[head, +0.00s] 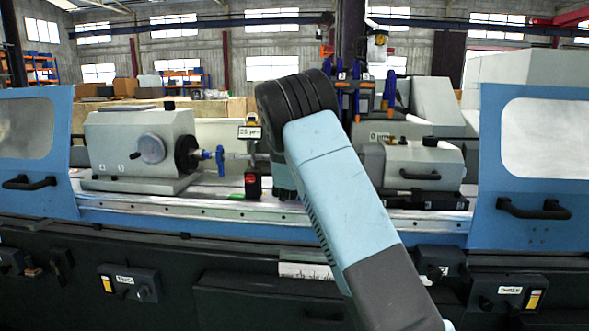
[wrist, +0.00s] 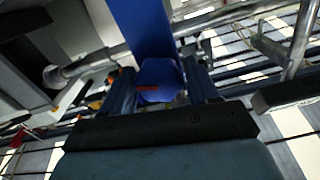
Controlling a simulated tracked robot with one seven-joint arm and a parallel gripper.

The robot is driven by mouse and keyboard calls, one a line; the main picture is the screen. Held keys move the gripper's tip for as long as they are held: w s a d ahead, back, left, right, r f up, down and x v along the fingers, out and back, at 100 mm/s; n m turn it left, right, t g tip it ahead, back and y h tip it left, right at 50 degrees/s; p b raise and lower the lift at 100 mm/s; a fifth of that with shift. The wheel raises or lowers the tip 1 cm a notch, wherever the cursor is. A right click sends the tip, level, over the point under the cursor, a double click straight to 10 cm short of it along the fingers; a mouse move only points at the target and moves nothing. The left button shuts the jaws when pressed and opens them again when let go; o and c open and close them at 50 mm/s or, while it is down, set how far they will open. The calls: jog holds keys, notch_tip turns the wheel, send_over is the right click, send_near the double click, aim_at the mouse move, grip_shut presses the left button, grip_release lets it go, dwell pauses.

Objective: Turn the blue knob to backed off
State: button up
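The blue knob (wrist: 160,82) shows in the wrist view, faceted, with a short red mark on its face. A broad blue bar stands behind and above it. My gripper (wrist: 160,85) has its two dark fingers apart, one on each side of the knob. The fingers are close to the knob's sides; I cannot tell whether they touch it. In the head view my arm rises across the middle of the grinder (head: 150,213) and hides my gripper. I cannot make out the knob there.
The grey headstock (head: 130,125) stands left and another grey unit (head: 425,158) right of my arm. Between them are a small blue fitting (head: 220,162) and a dark box with a red front (head: 252,184). Blue doors (head: 530,220) with black handles flank the machine. Pipes cross the wrist view.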

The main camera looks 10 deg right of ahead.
jog(key=c, duration=0.7)
jog(key=shift+n, duration=0.3)
jog(key=n, duration=0.4)
jog(key=shift+n, duration=0.3)
jog(key=n, duration=0.4)
jog(key=shift+a+n, duration=0.2)
jog(key=shift+n, duration=0.1)
jog(key=shift+c, duration=0.2)
jog(key=n, duration=0.6)
jog(key=shift+f, duration=0.15)
jog(key=n, duration=0.6)
jog(key=shift+a+f, duration=0.1)
jog(key=shift+f, duration=0.1)
jog(key=shift+n, duration=0.3)
